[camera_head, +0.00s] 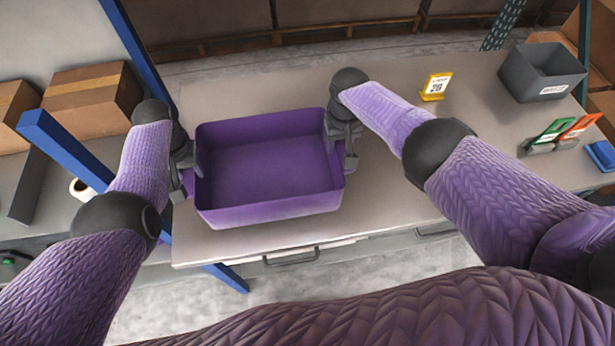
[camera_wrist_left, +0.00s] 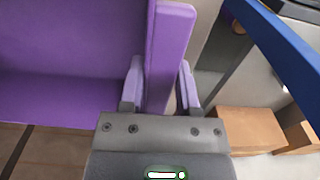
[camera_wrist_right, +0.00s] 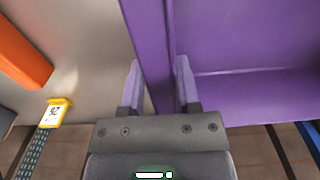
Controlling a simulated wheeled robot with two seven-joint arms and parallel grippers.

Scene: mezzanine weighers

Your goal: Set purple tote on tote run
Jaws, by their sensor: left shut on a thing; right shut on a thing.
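The purple tote (camera_head: 268,210) is an empty open box, level, over the left part of a grey worktop. I cannot tell whether its base touches the worktop. My left gripper (camera_head: 185,168) is shut on its left wall; in the left wrist view the fingers (camera_wrist_left: 160,88) straddle the purple wall (camera_wrist_left: 168,50). My right gripper (camera_head: 346,150) is shut on its right wall; in the right wrist view the fingers (camera_wrist_right: 158,88) straddle that wall (camera_wrist_right: 150,40). I cannot make out a separate tote run.
The worktop (camera_head: 400,215) is bare right of the tote. A yellow number sign (camera_head: 436,86), a grey bin (camera_head: 542,72), green and orange cards (camera_head: 552,130) and a blue item (camera_head: 602,155) stand further right. Blue posts (camera_head: 140,45) and a shelf with cardboard boxes (camera_head: 92,98) are at left.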

